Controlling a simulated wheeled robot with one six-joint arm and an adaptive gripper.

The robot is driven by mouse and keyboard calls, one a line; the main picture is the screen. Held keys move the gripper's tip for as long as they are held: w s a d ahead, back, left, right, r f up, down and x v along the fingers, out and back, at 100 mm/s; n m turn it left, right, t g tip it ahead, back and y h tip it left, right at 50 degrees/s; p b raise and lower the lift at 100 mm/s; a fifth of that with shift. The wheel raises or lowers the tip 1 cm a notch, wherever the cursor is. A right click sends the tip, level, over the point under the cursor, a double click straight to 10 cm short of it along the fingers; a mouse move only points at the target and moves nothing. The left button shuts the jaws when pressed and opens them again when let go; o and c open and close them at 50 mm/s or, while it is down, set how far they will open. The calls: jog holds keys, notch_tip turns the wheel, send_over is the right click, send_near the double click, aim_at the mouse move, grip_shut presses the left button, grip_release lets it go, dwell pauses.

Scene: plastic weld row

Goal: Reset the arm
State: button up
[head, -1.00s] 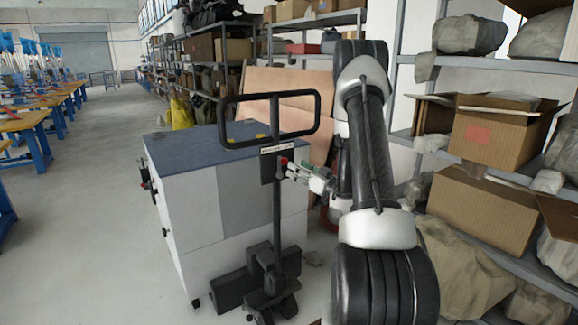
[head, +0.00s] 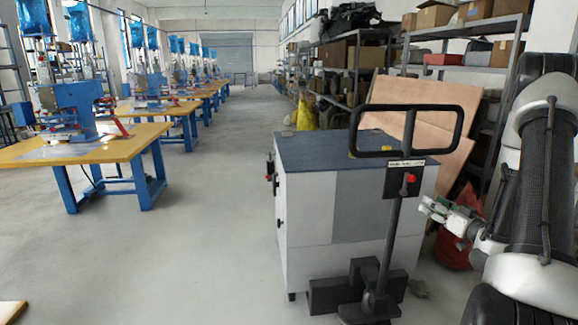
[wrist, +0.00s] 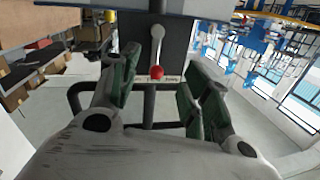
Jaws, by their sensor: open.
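My gripper (head: 436,212) shows at the right of the head view, beside the dark upright post of a pallet-jack handle (head: 392,235). In the wrist view my gripper (wrist: 160,95) has its two green-padded fingers apart, with nothing held between them. The handle's red knob (wrist: 156,72) shows beyond the gap between the fingers, and the red knob also shows in the head view (head: 407,178). I cannot tell how far the fingertips are from the handle. My arm is folded along the right edge of the head view.
A white cabinet with a dark blue top (head: 330,150) stands behind the handle. Wooden panels (head: 430,125) lean at the shelves, with a red bag (head: 455,245) below. Blue-legged tables with machines (head: 85,150) line the left. The grey aisle floor (head: 215,180) is clear.

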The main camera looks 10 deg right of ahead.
notch_tip(320, 180, down, 10)
jog(key=s+d+g+h, duration=0.2)
jog(key=s+g, duration=0.1)
jog(key=g, duration=0.2)
jog(key=s+d+f+m+g+h, duration=0.2)
jog(key=s+d+f+g+h, duration=0.15)
jog(key=s+g, duration=0.45)
jog(key=s+a+r+m+g, duration=0.1)
jog(key=s+a+r+g, duration=0.2)
jog(key=s+r, duration=0.75)
jog(key=s+a+r+n+t+y, duration=0.1)
jog(key=s+a+r, duration=0.3)
jog(key=a+r, duration=0.5)
jog(key=s+a+r+n+t, duration=0.1)
jog(key=s+a+r, duration=0.3)
jog(key=a+r, duration=0.5)
notch_tip(320, 180, up, 2)
jog(key=shift+a+r+n+t+y, duration=0.2)
jog(key=shift+a+n+t+y, duration=0.15)
jog(key=shift+t, duration=0.15)
jog(key=shift+s, duration=0.1)
